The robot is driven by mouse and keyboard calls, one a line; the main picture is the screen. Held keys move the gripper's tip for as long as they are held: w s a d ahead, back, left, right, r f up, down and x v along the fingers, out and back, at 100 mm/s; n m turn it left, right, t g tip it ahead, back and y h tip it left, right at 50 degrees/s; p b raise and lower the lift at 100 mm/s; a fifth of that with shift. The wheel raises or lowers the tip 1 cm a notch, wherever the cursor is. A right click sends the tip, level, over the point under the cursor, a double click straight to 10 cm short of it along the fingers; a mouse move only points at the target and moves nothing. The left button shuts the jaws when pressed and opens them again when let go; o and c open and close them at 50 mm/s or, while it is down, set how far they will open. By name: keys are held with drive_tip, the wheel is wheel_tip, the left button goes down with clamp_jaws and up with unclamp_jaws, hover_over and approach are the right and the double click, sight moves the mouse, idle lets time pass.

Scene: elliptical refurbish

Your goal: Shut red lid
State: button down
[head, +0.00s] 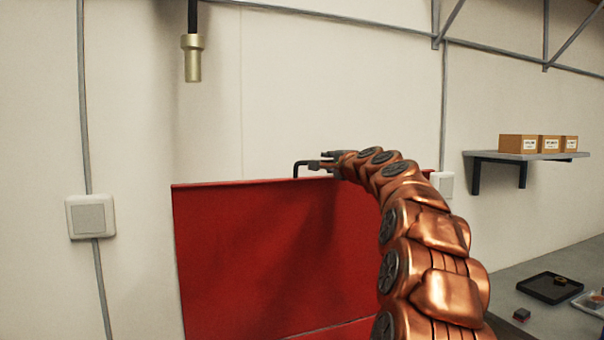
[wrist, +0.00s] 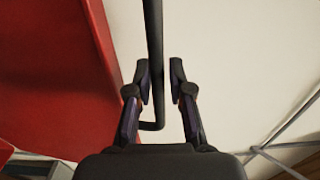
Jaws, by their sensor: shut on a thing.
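The red lid (head: 265,255) stands raised, nearly upright, in front of the wall in the head view. Its red face also fills the left of the wrist view (wrist: 55,70). A black bent handle (head: 297,170) sticks up at the lid's top edge. My gripper (head: 328,163) is at that top edge, at the end of my copper arm, which covers the lid's right part. In the wrist view the handle's bar (wrist: 154,45) runs between the fingers of my gripper (wrist: 163,78), which are shut on it. The lid's lower part is cut off by the frame.
A brass-coloured fitting (head: 192,58) hangs above left. White wall boxes (head: 91,216) flank the lid. At right, a shelf (head: 530,156) holds cardboard boxes (head: 517,144), above a grey worktop (head: 560,325) with a black tray (head: 549,288).

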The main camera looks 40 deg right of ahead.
drive_tip(key=shift+s+r, duration=0.15)
drive_tip(key=shift+r, duration=0.25)
drive_tip(key=s+a+f+b, duration=0.3)
drive_tip(key=s+b, duration=0.1)
drive_tip(key=s, duration=0.7)
drive_tip(key=shift+a+b, duration=0.2)
drive_tip(key=shift+b, duration=0.2)
idle(0.4)
drive_tip(key=s+a+f+b, duration=0.3)
drive_tip(key=s+f+b, duration=0.1)
drive_tip(key=s, duration=0.6)
drive_tip(key=shift+a+f, duration=0.15)
drive_tip(key=shift+f, duration=0.7)
